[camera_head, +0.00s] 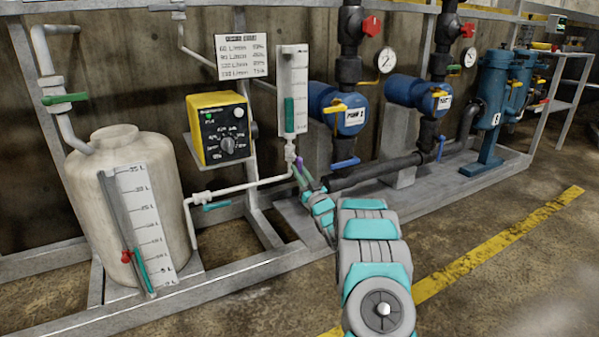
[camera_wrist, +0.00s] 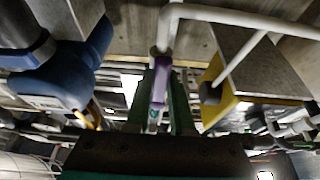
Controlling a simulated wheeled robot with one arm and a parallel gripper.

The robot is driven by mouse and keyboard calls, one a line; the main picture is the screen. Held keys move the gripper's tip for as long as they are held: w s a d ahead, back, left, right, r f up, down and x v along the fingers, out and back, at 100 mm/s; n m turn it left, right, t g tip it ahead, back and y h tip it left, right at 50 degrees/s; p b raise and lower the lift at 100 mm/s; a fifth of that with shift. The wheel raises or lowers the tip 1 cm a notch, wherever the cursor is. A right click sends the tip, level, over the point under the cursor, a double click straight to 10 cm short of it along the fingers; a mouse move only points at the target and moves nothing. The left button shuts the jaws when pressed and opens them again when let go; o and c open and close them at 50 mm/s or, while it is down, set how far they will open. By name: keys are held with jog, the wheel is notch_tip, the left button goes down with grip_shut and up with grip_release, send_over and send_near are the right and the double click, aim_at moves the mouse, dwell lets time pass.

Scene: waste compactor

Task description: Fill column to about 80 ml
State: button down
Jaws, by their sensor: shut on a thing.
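The graduated column (camera_head: 300,70) stands upright on the frame, right of the yellow controller. A green fill shows in its lower part; the scale is too small to read. Below it is a valve on the pipe, with a purple handle (camera_head: 297,164). My gripper (camera_head: 301,176) is at this handle, just under the column. In the wrist view, the purple handle (camera_wrist: 161,85) sits between the two green fingers of my gripper (camera_wrist: 160,95), which are shut on it. The fingers hide part of the handle.
The white tank (camera_head: 120,190) with a level scale stands at left. A green-handled valve (camera_head: 65,98) and a lower pipe valve (camera_head: 216,206) are near it. The yellow controller (camera_head: 220,130) is left of the column; the blue pump (camera_head: 340,110) is right. Floor in front is clear.

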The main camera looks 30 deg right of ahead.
jog(key=shift+a+r+m, duration=0.1)
jog(key=shift+m, duration=0.3)
dwell(0.3)
jog(key=shift+a+r+m+h+p, duration=0.1)
jog(key=shift+a+m+h+p, duration=0.15)
jog(key=shift+m+h+p, duration=0.4)
jog(key=shift+a+r+m+g+h+b, duration=0.5)
jog(key=shift+m+g+h, duration=0.45)
jog(key=shift+m, duration=2.45)
jog(key=shift+a+r+m+g+h+b, duration=0.35)
jog(key=shift+a+r+m+g+h, duration=0.45)
jog(key=shift+m, duration=2.55)
jog(key=shift+a+r+m+g+h+b, duration=0.35)
jog(key=shift+m+g+h, duration=0.8)
jog(key=shift+m, duration=2.25)
jog(key=shift+d+r, duration=0.15)
jog(key=c, duration=0.8)
grip_release()
